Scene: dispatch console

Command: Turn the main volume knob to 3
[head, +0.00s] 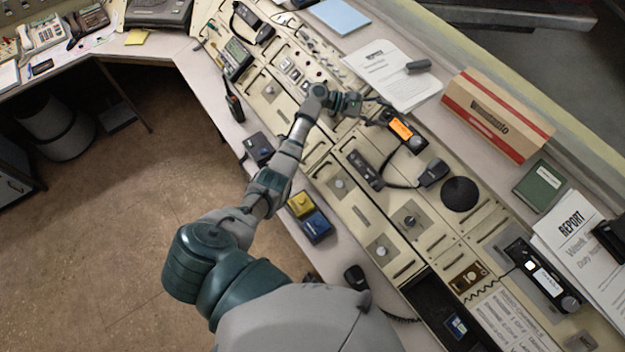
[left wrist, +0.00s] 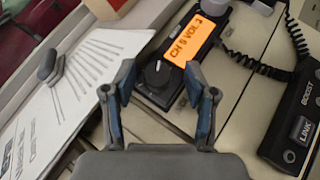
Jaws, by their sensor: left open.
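A black radio unit with a lit orange display (head: 402,129) sits on the sloped console. In the left wrist view the display (left wrist: 188,38) shows "CH" and "VOL"; I cannot read the volume digit surely. A dark round knob (left wrist: 157,73) is beside the display, on the unit's near end. My left gripper (head: 376,108) is at that end of the unit. In the wrist view the left gripper (left wrist: 159,84) is open, its two fingers appearing either side of the knob with gaps; contact is not visible. My right gripper is not in view.
Papers (head: 390,75) with a dark object on them lie beyond the gripper. A handset (head: 366,170) with a coiled cord is close by. A red-striped box (head: 497,115) stands on the upper ledge. Other console panels carry knobs (head: 409,221). Yellow and blue boxes (head: 316,228) sit along the near edge.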

